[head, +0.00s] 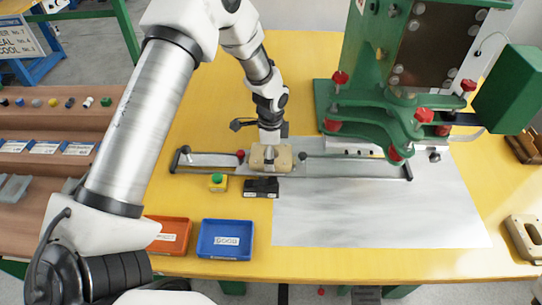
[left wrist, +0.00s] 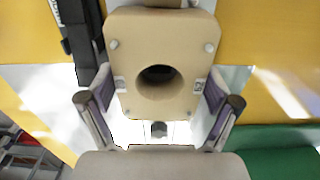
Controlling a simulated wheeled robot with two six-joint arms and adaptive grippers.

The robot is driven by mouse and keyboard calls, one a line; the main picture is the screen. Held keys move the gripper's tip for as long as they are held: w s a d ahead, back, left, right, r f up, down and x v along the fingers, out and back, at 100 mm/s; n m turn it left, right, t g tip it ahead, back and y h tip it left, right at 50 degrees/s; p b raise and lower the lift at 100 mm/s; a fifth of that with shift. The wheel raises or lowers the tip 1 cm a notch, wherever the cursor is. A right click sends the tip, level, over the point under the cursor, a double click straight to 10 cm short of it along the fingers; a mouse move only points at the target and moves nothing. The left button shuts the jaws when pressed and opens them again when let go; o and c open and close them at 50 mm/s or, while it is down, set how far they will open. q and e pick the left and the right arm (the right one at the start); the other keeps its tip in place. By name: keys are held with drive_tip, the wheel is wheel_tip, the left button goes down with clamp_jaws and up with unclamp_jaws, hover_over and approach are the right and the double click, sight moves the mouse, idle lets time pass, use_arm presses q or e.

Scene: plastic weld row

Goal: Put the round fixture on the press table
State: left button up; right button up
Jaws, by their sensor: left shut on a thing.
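The round fixture (head: 270,158) is a beige block with a round hole (left wrist: 128,60) through its face. My left gripper (head: 269,138) reaches down from above and is shut on it. In the left wrist view its two fingers (left wrist: 160,122) press the block's sides. The fixture is over the left part of the metal rail frame, near the left edge of the silver press table plate (head: 370,220); I cannot tell whether it touches anything below. The green press (head: 365,110) stands behind the plate to the right. My right gripper is not in view.
A black box (head: 261,188) and a yellow box with a green button (head: 217,183) are just in front. Blue (head: 225,240) and orange (head: 168,235) bins sit at the front. Another beige fixture (head: 524,238) lies at the right edge. The silver plate's front is clear.

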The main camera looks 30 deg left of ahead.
use_arm(q)
wheel_tip(320, 180, up, 14)
drive_tip(key=p, duration=0.4)
drive_tip(key=shift+r+p, duration=0.15)
drive_tip(key=shift+p, duration=0.25)
